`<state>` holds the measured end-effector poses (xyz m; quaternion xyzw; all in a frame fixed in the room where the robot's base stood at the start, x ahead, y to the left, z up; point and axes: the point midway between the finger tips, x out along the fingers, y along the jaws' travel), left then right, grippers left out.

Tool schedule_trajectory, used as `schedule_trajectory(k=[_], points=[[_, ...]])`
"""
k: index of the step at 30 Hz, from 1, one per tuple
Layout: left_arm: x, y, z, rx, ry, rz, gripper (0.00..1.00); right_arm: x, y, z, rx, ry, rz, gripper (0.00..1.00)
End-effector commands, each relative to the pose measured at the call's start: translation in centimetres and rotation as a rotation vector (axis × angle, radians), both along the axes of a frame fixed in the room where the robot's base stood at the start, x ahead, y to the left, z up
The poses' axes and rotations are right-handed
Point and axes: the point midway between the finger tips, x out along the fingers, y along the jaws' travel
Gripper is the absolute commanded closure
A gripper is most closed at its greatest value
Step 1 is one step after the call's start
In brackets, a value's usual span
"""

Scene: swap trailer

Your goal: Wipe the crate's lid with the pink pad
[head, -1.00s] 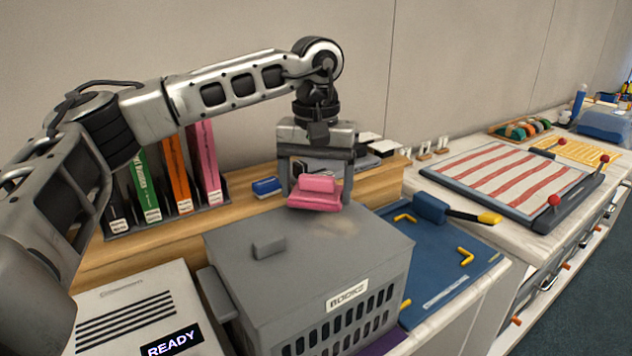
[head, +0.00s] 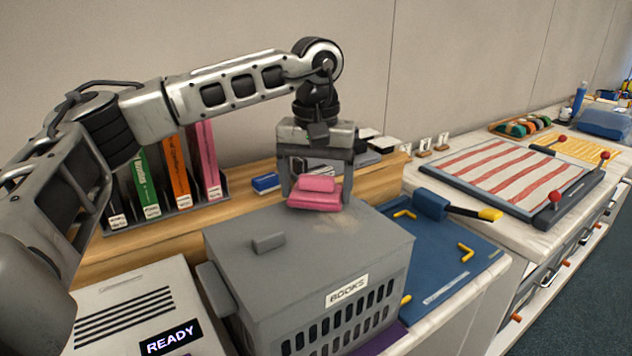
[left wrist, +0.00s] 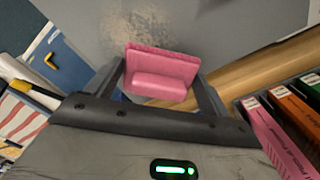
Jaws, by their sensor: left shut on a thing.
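The pink pad (head: 315,200) is held between the fingers of my left gripper (head: 318,188), over the back part of the crate's lid. It also shows in the left wrist view (left wrist: 160,72) between the two fingers. The grey crate (head: 362,312) has a label reading BOOKS and slotted sides. Its grey lid (head: 290,262) has a small raised handle (head: 269,242). A pale brownish smudge (head: 343,222) lies on the lid just right of the pad, and shows speckled in the left wrist view (left wrist: 140,25). I cannot tell whether the pad touches the lid. My right gripper is not in view.
Upright binders (head: 175,180) stand in a rack at the left on a wooden shelf (head: 245,208). A light box marked READY (head: 125,285) is at front left. A blue mat (head: 455,240) with a blue-headed, yellow-ended tool (head: 432,206) lies right of the crate. A striped board (head: 505,175) lies beyond.

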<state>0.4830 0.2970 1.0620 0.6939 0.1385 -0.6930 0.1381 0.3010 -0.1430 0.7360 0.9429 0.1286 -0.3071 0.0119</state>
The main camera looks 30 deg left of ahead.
Motion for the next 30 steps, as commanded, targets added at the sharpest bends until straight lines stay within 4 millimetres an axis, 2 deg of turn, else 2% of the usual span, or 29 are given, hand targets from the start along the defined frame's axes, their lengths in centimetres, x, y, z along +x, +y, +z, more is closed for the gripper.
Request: schedule_trajectory(k=[17, 30], points=[[0.0, -0.1, -1.0, 0.000, 0.001, 0.000, 0.37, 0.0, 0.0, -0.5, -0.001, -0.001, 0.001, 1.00], [-1.3, -3.1, -0.9, -0.001, 0.000, -0.002, 0.37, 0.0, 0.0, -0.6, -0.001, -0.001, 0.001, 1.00]])
